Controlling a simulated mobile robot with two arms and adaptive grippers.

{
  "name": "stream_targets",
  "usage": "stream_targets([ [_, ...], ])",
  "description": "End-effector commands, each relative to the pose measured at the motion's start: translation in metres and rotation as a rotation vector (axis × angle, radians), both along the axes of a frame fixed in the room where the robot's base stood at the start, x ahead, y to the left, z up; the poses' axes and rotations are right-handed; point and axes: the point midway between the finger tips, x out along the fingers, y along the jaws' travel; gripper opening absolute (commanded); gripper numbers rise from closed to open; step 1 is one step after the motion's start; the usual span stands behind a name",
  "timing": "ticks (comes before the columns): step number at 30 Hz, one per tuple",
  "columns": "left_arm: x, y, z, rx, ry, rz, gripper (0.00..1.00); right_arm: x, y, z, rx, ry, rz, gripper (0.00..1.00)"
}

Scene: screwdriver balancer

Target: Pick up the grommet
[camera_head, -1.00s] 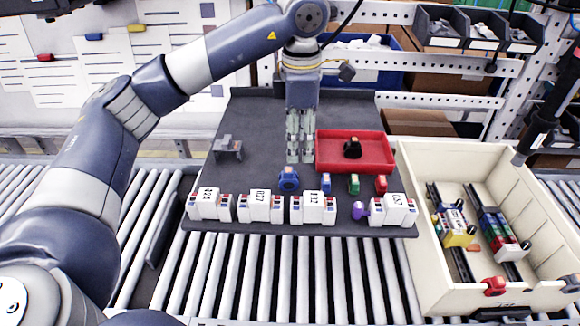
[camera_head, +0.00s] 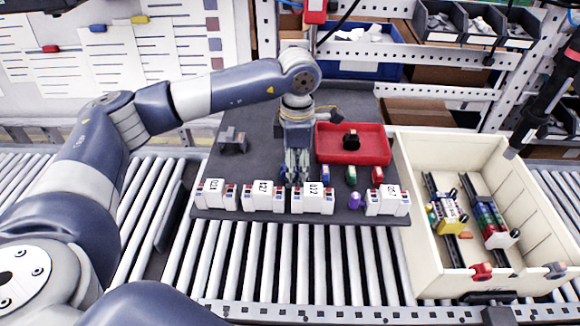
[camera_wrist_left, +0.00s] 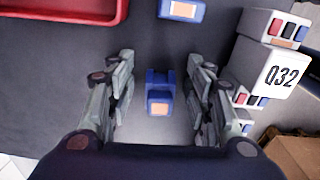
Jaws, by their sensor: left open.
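My left gripper (camera_head: 297,182) points down over the dark board, between the red tray and the row of white numbered blocks. In the left wrist view its two fingers (camera_wrist_left: 158,100) are spread wide. A small blue piece (camera_wrist_left: 158,92) with a pale orange face lies between them, with gaps on both sides. I cannot tell for sure that this piece is the grommet. In the head view the gripper mostly hides it. A second blue piece (camera_wrist_left: 182,10) lies beyond the fingertips. A black round piece (camera_head: 351,140) sits in the red tray (camera_head: 378,155). My right gripper is out of view.
Close beside the gripper stand white blocks marked 032 (camera_head: 313,198) and 027 (camera_head: 263,196). Green (camera_head: 351,175), red (camera_head: 377,175) and purple (camera_head: 355,201) pieces lie to the right. A cream crate (camera_head: 415,230) stands right of the board (camera_head: 262,125). A grey bracket (camera_head: 232,140) lies left.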

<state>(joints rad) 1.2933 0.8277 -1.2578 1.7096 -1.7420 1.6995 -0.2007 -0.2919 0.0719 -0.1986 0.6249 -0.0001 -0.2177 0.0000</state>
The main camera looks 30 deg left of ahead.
Motion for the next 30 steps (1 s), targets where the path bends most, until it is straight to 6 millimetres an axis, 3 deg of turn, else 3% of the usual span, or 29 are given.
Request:
stream_targets([
  [2, 0.0, 0.0, 0.0, 0.0, 0.0, 0.0, 0.43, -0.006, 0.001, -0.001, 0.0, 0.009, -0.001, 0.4],
  [7, 0.0, 0.0, 0.0, 0.001, 0.001, 0.0, 0.05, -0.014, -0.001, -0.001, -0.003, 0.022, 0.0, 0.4],
  [20, 0.001, 0.0, 0.006, 0.0, -0.002, 0.0, 0.05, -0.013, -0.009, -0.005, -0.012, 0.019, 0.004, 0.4],
  [30, 0.001, -0.001, 0.069, -0.001, -0.005, 0.0, 0.05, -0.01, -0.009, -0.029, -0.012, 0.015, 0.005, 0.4],
])
